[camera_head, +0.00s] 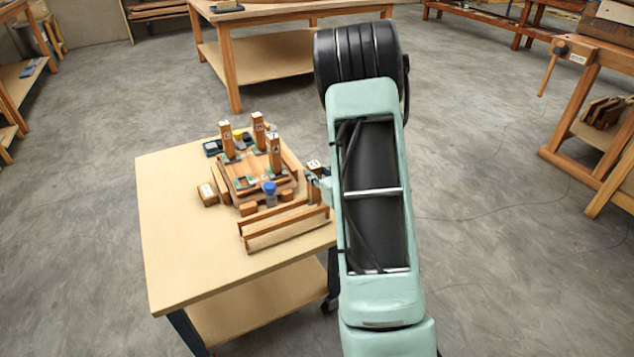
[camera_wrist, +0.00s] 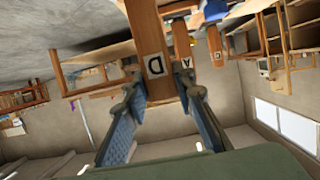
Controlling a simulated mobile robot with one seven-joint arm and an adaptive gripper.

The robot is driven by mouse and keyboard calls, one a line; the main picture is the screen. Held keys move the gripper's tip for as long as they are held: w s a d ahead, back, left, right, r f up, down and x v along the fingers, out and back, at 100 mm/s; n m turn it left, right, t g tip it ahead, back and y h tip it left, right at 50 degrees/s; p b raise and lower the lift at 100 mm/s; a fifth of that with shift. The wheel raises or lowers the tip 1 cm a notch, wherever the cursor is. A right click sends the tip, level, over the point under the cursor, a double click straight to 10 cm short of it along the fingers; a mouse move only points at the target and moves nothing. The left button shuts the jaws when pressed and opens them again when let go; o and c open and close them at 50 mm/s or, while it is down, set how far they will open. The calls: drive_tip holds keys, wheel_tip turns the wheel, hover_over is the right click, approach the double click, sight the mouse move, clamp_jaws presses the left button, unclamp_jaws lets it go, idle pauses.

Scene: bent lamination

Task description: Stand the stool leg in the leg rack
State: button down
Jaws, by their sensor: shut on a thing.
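Three wooden legs with letter labels stand upright in a low square wooden rack (camera_head: 235,183) on the workbench: one at left (camera_head: 228,142), one at the back (camera_head: 258,130) and one at right (camera_head: 275,152). My gripper (camera_head: 318,184) is at the bench's right side, partly hidden by my arm. In the wrist view my gripper (camera_wrist: 163,92) has its two blue-padded fingers on either side of a wooden leg marked D (camera_wrist: 152,45) and is shut on it. The leg marked A (camera_wrist: 187,62) shows just behind it. The held leg's foot is not clear.
A low wooden trough-like frame (camera_head: 285,228) lies at the bench's front right. A blue-topped container (camera_head: 269,188) and a small wooden block (camera_head: 207,194) are by the rack. The bench's (camera_head: 185,268) front left is clear. Another table (camera_head: 250,35) stands behind.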

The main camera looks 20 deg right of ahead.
drive_tip(key=c, duration=1.8)
unclamp_jaws()
drive_tip(key=f, duration=0.2)
drive_tip(key=a+f, duration=0.1)
drive_tip(key=shift+s+g, duration=0.3)
drive_tip(key=shift+s, duration=0.1)
drive_tip(key=shift+c, duration=0.2)
drive_tip(key=shift+o, duration=1.1)
drive_tip(key=shift+w+d, duration=0.1)
drive_tip(key=shift+w, duration=0.05)
drive_tip(key=shift+d+r, duration=0.15)
drive_tip(key=shift+r, duration=0.15)
